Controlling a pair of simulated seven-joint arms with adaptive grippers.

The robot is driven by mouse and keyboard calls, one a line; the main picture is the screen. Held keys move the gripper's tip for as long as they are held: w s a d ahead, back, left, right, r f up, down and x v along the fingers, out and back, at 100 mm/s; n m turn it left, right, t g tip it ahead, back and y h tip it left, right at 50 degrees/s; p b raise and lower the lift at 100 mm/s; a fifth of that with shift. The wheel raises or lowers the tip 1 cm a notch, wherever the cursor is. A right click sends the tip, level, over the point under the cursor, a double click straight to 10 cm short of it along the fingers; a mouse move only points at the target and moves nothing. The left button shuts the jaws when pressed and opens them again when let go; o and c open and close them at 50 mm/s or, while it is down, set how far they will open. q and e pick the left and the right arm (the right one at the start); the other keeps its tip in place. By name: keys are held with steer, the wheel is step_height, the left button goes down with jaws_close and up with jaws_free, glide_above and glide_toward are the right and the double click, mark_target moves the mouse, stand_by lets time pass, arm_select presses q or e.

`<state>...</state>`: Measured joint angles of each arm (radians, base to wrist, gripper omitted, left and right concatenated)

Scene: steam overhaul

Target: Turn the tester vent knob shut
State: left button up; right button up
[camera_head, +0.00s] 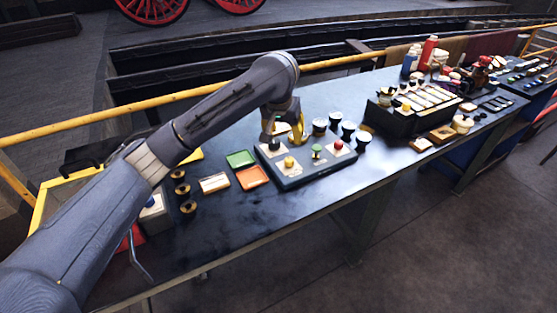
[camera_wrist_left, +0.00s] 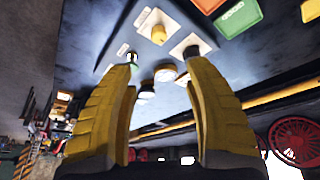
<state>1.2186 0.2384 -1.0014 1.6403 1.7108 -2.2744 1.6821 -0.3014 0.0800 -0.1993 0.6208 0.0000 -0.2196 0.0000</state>
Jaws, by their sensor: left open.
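The tester (camera_head: 305,170) is a dark flat box on the bench with several coloured knobs on pale plates. I see a yellow knob (camera_head: 289,162), a green knob (camera_head: 317,152), a red knob (camera_head: 338,145) and a black knob (camera_head: 275,145). I cannot tell by label which is the vent knob. My left gripper (camera_head: 285,135) is over the tester's far left part, by the black knob. In the left wrist view its yellow fingers (camera_wrist_left: 160,72) are apart, with nothing held. The black knob (camera_wrist_left: 191,51) shows near the right fingertip, the yellow knob (camera_wrist_left: 158,35) above the gap. My right gripper is out of view.
A green tray (camera_head: 240,158) and an orange tray (camera_head: 252,177) lie left of the tester. Several dark round jars stand behind and right of it, including one jar (camera_head: 364,137). A black rack (camera_head: 415,110) stands farther right. The bench front is clear.

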mark_target(289, 159)
arm_select(q)
steer(key=x, duration=1.7)
steer(key=shift+s, duration=0.1)
steer(key=shift+r, duration=0.1)
jaws_close()
